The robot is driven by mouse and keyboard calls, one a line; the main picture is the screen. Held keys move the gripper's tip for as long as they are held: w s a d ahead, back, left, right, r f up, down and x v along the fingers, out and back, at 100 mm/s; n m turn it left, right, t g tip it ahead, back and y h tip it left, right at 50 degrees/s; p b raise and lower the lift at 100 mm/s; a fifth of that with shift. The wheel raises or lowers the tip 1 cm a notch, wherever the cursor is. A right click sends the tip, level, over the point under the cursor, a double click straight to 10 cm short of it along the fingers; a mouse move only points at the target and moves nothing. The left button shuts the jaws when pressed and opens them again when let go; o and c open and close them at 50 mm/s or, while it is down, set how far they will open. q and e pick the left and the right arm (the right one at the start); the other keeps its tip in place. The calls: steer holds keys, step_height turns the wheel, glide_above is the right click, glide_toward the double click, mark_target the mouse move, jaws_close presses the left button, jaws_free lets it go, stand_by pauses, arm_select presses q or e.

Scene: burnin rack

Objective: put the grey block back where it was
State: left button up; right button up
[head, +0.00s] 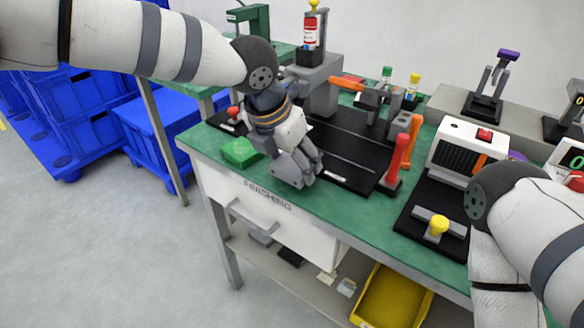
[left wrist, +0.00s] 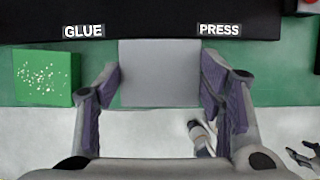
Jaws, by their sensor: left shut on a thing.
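The grey block (left wrist: 160,74) shows in the left wrist view as a plain grey square between the two finger pads. My left gripper (left wrist: 160,92) is shut on it, one pad on each side. In the head view my left gripper (head: 297,178) points down at the front edge of the green bench, by the black base plate (head: 345,183).
A green block (head: 240,152) lies left of my left gripper, also in the left wrist view (left wrist: 43,77). A red-orange post (head: 397,158) stands on the right. A bottle with a red label (head: 309,30) stands behind. A white drawer (head: 245,205) is below.

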arm_select(q)
steer(key=shift+f, duration=0.9)
steer(key=shift+f, duration=0.15)
steer(key=o, duration=1.2)
steer(key=shift+c, duration=0.2)
